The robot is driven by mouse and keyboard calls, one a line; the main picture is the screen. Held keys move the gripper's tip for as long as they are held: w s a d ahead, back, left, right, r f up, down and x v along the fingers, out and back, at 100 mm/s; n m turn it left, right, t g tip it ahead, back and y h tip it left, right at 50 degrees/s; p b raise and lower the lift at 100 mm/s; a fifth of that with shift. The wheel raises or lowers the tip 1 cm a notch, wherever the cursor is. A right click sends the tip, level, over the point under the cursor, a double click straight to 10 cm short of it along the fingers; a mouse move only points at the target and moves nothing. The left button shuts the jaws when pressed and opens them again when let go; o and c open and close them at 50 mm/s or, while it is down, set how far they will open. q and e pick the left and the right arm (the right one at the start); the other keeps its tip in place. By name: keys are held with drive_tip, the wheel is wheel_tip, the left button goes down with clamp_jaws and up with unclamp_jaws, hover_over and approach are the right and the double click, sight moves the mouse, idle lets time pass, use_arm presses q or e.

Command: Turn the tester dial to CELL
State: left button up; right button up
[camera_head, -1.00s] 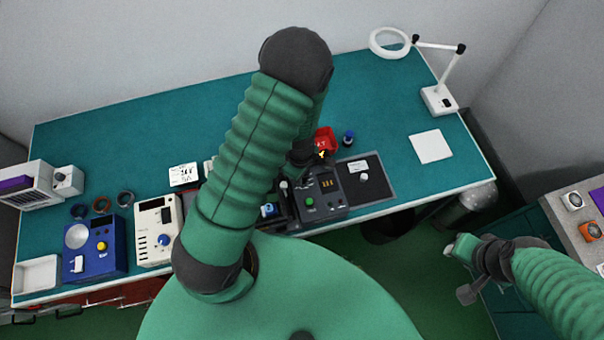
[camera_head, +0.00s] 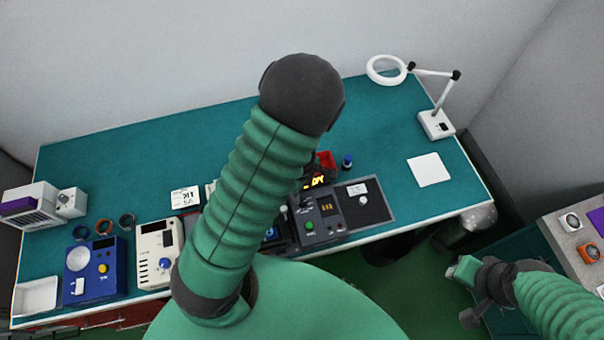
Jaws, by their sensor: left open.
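A dark grey instrument (camera_head: 329,226) with a green button and a small lit display stands at the table's front edge. A cream instrument (camera_head: 152,240) with a dark screen and a blue knob (camera_head: 165,263) stands left of my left arm. I cannot tell which one is the tester, and no CELL mark is readable. My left gripper (camera_head: 308,186) is open beside the dark instrument's back edge. My forearm hides much of it, so contact cannot be told. My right gripper (camera_head: 464,270) hangs off the table at the right; its jaws are unclear.
A blue unit (camera_head: 96,268) with a yellow knob and a white tray (camera_head: 36,296) are at the left. A red bin (camera_head: 326,160) and a blue-topped knob (camera_head: 347,162) lie behind the dark instrument. A magnifier lamp (camera_head: 436,124) stands back right. The table's back is clear.

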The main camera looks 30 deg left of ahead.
use_arm(q)
wheel_tip(320, 180, up, 9)
drive_tip(key=p, duration=0.1)
drive_tip(key=shift+s+p, duration=0.2)
drive_tip(key=shift+p, duration=0.15)
drive_tip(key=shift+r, duration=0.1)
